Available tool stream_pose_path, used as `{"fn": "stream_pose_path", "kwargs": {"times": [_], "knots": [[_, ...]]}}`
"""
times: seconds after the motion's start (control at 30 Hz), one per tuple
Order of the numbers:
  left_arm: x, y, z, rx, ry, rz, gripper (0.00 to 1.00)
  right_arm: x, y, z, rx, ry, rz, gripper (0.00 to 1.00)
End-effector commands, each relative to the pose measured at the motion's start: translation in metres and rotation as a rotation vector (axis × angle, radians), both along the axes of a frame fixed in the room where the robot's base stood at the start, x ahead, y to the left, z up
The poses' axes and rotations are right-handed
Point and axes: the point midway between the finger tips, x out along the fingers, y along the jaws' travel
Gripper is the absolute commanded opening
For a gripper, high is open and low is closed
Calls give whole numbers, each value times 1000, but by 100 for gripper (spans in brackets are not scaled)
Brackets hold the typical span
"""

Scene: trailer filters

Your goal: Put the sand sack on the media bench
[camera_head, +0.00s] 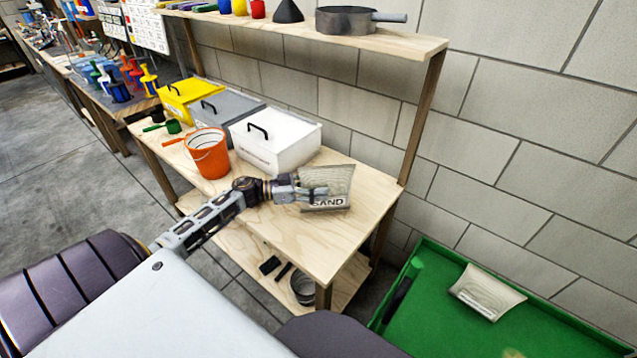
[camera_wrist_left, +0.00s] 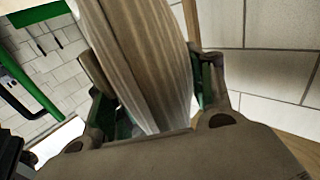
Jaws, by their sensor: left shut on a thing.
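The sand sack (camera_head: 327,188) is a beige sack marked SAND, upright at the right end of the wooden media bench (camera_head: 312,235) in the head view. My left gripper (camera_head: 314,193) is shut on it from the left. In the left wrist view, the sack (camera_wrist_left: 140,60) fills the space between the two fingers of the gripper (camera_wrist_left: 150,110). The sack appears at or just above the bench top; I cannot tell whether it touches. My right gripper is not in view.
An orange bucket (camera_head: 209,155), a white bin (camera_head: 276,139), a grey bin (camera_head: 222,109) and a yellow bin (camera_head: 187,94) stand on the bench. A shelf (camera_head: 400,40) with a pan overhangs it. Another sack (camera_head: 487,291) lies in a green tray (camera_head: 436,320) at the lower right. The front of the bench is clear.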

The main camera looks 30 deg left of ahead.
Motion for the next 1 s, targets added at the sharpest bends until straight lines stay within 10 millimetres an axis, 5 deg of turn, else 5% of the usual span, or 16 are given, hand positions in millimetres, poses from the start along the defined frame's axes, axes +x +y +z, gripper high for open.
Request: {"fn": "stream_pose_path", "kwargs": {"times": [0.4,0.43,0.5,0.6,1.0], "knots": [[1,0,2,-3,-7,-1,0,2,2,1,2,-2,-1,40],[0,0,-2,-1,-1,-1,56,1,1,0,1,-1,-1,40],[0,0,-2,-1,-1,-1,65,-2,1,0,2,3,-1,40],[0,0,-2,-1,-1,-1,77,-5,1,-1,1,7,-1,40],[0,0,-2,0,0,-1,77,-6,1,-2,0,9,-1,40]]}}
